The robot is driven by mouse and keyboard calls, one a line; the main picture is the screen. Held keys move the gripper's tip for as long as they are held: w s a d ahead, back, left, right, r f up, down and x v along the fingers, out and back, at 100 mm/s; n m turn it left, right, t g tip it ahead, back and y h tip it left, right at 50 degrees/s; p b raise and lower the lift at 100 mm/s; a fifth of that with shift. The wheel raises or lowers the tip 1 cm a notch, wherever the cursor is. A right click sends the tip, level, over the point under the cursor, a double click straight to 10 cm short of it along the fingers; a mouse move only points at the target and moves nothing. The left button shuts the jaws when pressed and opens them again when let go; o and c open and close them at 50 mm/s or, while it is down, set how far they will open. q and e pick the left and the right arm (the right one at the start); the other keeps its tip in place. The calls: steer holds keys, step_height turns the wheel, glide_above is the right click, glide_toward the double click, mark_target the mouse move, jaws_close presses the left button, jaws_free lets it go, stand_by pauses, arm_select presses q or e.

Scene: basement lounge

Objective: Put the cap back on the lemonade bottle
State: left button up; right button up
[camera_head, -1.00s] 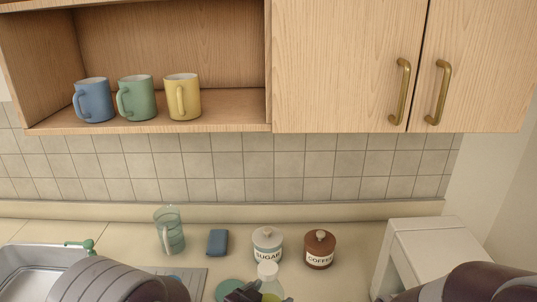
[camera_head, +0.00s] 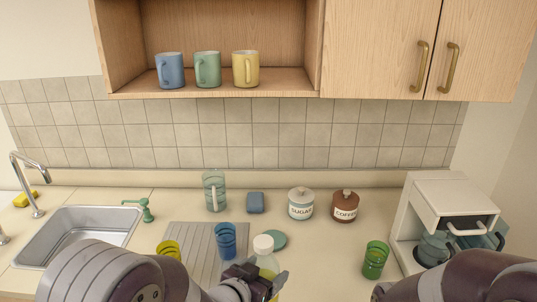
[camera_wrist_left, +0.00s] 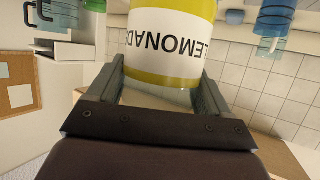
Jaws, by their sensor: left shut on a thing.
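The lemonade bottle (camera_head: 267,261) stands upright in the head view near the front of the counter, clear with yellow below. A white cap-like top (camera_head: 263,243) sits over its neck; I cannot tell whether it is seated fully. My left gripper (camera_head: 262,283) is shut on the bottle's body. In the left wrist view the bottle (camera_wrist_left: 165,45), with its white LEMONADE label and yellow bands, lies between the fingers of the left gripper (camera_wrist_left: 160,85). The bottle's base is hidden in both views. My right arm shows at the lower right, but its gripper is out of view.
A blue glass (camera_head: 225,240) and a yellow glass (camera_head: 169,250) are left of the bottle, a teal disc (camera_head: 279,240) just behind it. A green glass (camera_head: 375,259) and a white coffee machine (camera_head: 436,200) are right. Sugar (camera_head: 301,206) and coffee (camera_head: 345,207) jars stand behind.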

arm_select(q)
steer(key=shift+n+t+y, duration=0.3)
steer(key=shift+n+y, duration=0.4)
steer(key=w+a+f, duration=0.1)
steer(key=a+f, duration=0.1)
steer(key=shift+w+a+f, duration=0.35)
steer(key=shift+w, duration=0.05)
steer(key=s+a+f+n+y, duration=0.2)
steer(key=a+f, duration=0.5)
steer(key=s+a+f+n+t+y, duration=0.1)
steer(key=s+a+f+n+y, duration=0.1)
steer(key=a+f, duration=0.5)
steer(key=shift+s+a+f+n+y, duration=0.25)
steer(key=shift+a+n+y, duration=0.15)
steer(key=shift+a+y, duration=0.35)
steer(key=shift+w+d, duration=0.1)
arm_select(e)
steer(key=shift+w, duration=0.1)
